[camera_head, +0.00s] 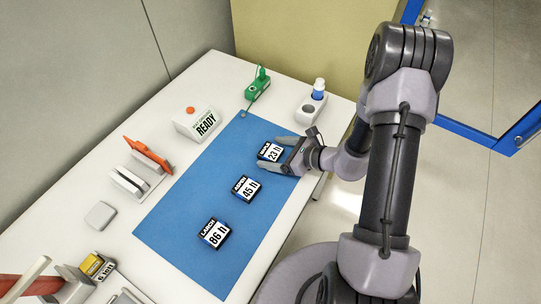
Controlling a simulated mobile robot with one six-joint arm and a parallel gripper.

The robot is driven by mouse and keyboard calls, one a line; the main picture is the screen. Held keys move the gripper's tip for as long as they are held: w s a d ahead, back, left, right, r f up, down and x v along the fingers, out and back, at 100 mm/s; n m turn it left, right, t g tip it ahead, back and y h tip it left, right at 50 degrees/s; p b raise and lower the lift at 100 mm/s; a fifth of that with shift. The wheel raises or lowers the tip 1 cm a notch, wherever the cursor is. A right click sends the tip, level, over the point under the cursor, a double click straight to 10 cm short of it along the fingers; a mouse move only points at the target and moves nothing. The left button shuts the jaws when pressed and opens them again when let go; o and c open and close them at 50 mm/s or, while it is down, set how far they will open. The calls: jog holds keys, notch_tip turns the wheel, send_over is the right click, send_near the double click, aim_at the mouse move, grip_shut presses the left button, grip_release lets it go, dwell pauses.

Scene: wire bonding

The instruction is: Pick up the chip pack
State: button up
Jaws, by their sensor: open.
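Three small black chip packs with white labels lie in a slanted row on the blue mat (174,226). The farthest, marked 23 h (270,152), lies between the fingers of my gripper (271,154). The gripper is open, its fingers on either side of this pack; I cannot tell if they touch it. The middle pack, marked 45 h (246,188), and the nearest pack, marked 86 h (214,233), lie free on the mat.
On the white table (188,88) stand a white box reading READY (197,124), a green tool (258,84), a white holder with a blue-banded bottle (312,107), and an orange-and-white item (148,156). A yellow-labelled pack (97,266) is at the lower left. The mat's left side is clear.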

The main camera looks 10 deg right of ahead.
jog(key=shift+r, duration=0.1)
jog(key=c, duration=1.5)
jog(key=shift+o, duration=0.2)
